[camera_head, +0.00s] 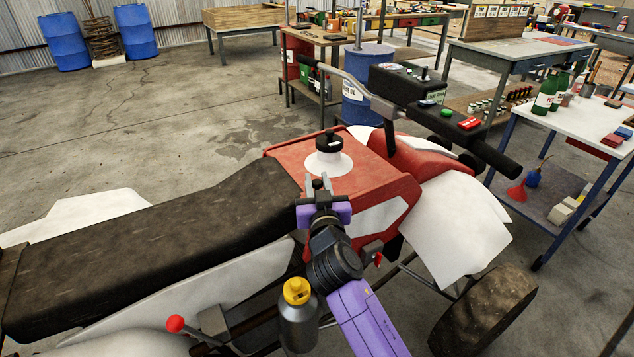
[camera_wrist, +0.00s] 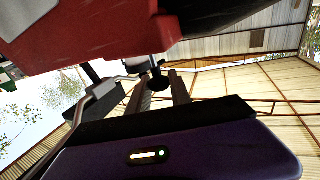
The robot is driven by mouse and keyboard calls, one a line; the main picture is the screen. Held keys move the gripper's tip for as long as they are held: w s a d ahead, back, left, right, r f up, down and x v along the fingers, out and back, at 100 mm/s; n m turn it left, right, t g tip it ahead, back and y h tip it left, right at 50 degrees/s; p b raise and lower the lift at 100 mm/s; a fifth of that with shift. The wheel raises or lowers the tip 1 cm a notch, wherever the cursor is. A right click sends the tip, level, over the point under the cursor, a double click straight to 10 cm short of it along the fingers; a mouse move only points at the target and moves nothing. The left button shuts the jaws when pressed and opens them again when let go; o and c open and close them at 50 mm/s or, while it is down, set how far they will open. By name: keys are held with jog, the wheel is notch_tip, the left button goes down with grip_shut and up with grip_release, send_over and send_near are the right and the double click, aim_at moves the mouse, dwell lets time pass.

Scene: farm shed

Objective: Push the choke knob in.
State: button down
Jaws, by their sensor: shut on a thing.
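The choke knob (camera_wrist: 158,78) is a small black ball on a short stem under the red body (camera_wrist: 90,35) in the wrist view. My gripper (camera_wrist: 161,80) has a grey finger on each side of it and is shut on it. In the head view my gripper (camera_head: 320,183) is at the near side of the quad bike's red tank (camera_head: 378,180). How far the knob stands out cannot be told.
A black-capped white filler neck (camera_head: 329,160) stands on the tank just beyond my gripper. A red-ended lever (camera_head: 175,323), a grey bottle with a yellow cap (camera_head: 298,317) and a small red lever (camera_head: 378,259) are nearby. The handlebar (camera_head: 470,142) is at the right.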

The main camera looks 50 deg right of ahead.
jog(key=shift+f, duration=0.1)
dwell(0.3)
jog(key=shift+f+b, duration=1.35)
jog(key=shift+b, duration=0.3)
jog(key=c, duration=1.2)
grip_release()
jog(key=shift+c, duration=0.2)
jog(key=v, duration=0.7)
jog(key=shift+s+a+b, duration=0.25)
jog(key=shift+s+b, duration=0.1)
jog(key=shift+b, duration=0.1)
